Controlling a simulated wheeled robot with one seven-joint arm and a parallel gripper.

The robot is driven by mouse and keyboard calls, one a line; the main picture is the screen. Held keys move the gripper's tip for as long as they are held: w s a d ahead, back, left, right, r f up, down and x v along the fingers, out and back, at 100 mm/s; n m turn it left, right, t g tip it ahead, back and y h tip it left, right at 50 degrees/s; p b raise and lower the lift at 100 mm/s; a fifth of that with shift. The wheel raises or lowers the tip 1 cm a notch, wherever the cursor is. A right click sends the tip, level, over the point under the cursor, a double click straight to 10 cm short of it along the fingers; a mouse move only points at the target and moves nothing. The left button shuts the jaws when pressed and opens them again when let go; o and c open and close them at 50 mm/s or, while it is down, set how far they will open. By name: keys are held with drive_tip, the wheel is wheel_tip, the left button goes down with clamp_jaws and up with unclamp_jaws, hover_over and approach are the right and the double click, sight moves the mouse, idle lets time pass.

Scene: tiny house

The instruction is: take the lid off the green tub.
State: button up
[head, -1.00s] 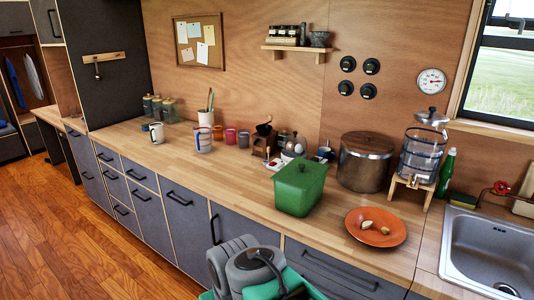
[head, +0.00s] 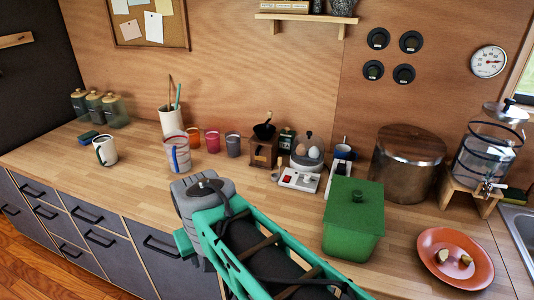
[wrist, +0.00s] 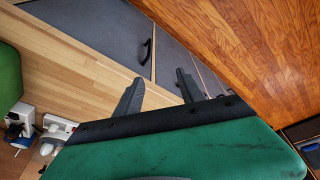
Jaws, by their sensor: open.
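The green tub (head: 349,243) stands on the wooden counter with its green lid (head: 355,203) on top, a small dark knob at the lid's middle. In the wrist view part of the green tub (wrist: 8,80) shows at the left edge. My gripper (wrist: 162,88) is open and empty in the wrist view, its two dark fingers apart over the counter front and drawers. In the head view my arm reaches up beside the tub, to its left, and its fingers are hidden there. My gripper does not touch the tub.
An orange plate (head: 455,259) with food pieces lies right of the tub. A large wooden-lidded pot (head: 408,165) stands behind it. Bare counter (head: 130,190) lies at left.

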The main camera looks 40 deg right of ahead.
drive_tip(key=d+r+m+g+h, duration=0.1)
drive_tip(key=d+r+m, duration=0.3)
drive_tip(key=d, duration=0.6)
wheel_tip(320, 180, up, 9)
drive_tip(key=m+g+p, duration=0.1)
drive_tip(key=m+g, duration=0.2)
drive_tip(key=m, duration=1.2)
hover_over(358, 193)
drive_tip(key=a, duration=0.1)
drive_tip(key=f+b, duration=0.1)
drive_tip(key=f, duration=0.1)
drive_tip(key=f+b, duration=0.2)
drive_tip(key=f, duration=0.1)
drive_tip(key=d+f+b, duration=0.1)
drive_tip(key=f+b, duration=0.1)
drive_tip(key=shift+f, duration=0.15)
clamp_jaws()
